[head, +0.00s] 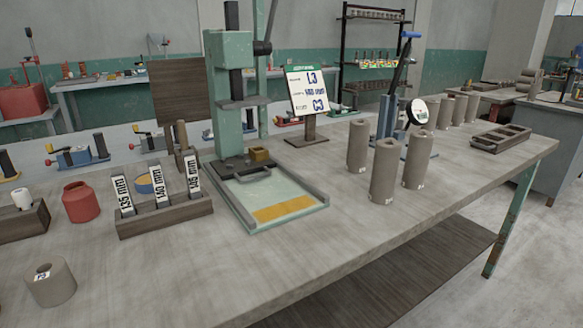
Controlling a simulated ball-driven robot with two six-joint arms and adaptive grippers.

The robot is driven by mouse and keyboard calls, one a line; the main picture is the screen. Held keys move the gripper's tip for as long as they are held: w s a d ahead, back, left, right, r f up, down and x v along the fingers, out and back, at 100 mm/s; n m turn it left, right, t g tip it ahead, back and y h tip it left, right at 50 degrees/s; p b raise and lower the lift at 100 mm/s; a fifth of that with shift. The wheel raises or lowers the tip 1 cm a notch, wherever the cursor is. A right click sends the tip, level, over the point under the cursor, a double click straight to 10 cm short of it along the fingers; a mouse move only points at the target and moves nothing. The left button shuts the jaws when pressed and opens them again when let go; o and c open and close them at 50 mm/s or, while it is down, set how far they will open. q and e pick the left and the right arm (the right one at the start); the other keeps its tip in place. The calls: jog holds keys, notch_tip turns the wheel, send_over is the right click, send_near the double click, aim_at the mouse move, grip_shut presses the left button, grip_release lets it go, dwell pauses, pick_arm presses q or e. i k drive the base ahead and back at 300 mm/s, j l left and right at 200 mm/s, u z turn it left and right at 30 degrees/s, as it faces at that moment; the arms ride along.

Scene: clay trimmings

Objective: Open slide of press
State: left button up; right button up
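The green press (228,100) stands on the workbench left of centre, with a dark ram plate (243,103) raised above its base. The dark slide (232,166) lies at the foot of the press column, below the ram. A curved handle (253,174) is at its front, and a small brass block (260,154) sits at its right. In front lies a pale green bed (272,194) with raised side rails and a yellow strip (284,209) near its front end; most of it is bare. Neither of my grippers is in view.
A wooden rack (165,220) with labelled gauges stands left of the bed. A red jar (81,202) and clay cylinder (50,284) are farther left. Several tall clay cylinders (383,172) and a sign (307,91) stand right. The bench (300,262) in front is clear.

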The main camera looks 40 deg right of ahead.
aim_at(257, 159)
jog(key=z, duration=0.8)
